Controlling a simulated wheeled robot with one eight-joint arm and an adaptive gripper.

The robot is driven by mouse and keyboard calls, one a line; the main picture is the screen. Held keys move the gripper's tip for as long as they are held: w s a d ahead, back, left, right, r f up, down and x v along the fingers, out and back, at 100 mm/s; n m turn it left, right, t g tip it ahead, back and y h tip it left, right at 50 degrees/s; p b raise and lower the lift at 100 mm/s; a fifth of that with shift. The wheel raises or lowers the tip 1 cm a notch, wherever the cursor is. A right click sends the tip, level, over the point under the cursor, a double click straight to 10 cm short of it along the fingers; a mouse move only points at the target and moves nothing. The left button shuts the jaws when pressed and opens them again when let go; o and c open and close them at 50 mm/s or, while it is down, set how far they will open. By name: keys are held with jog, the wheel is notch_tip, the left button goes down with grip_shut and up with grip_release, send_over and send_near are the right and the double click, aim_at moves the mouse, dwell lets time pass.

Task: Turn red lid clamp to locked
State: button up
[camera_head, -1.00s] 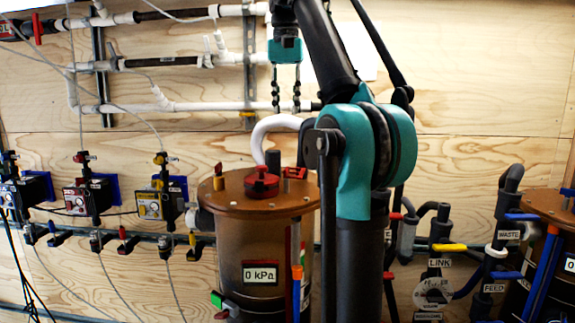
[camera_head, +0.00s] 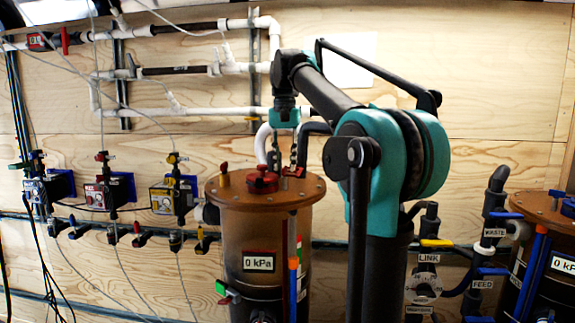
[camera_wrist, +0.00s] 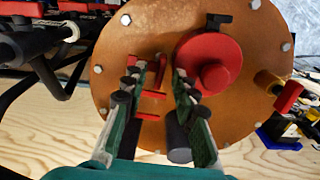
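The brown round lid (camera_head: 222,188) tops the left filter vessel. My gripper (camera_head: 285,168) points down over its right part, with its fingertips close above the lid. In the wrist view my gripper (camera_wrist: 160,75) is open, and a red clamp (camera_wrist: 153,95) shows between the two fingers. The red clamp (camera_head: 296,172) is partly covered by the fingers in the head view. I cannot tell whether the fingers touch it. A round red cap (camera_wrist: 208,62) lies just beside the right finger in the wrist view; it also shows in the head view (camera_head: 262,181).
A yellow fitting with a red handle (camera_head: 224,174) stands on the lid's left edge. A dark pipe (camera_head: 316,128) and a white curved pipe (camera_head: 262,140) rise behind the lid. Valves with blue backs (camera_head: 122,188) line the left wall. Another filter vessel (camera_head: 545,250) stands at right.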

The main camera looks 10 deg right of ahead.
jog(key=shift+f, duration=0.3)
jog(key=shift+c, duration=0.3)
grip_shut()
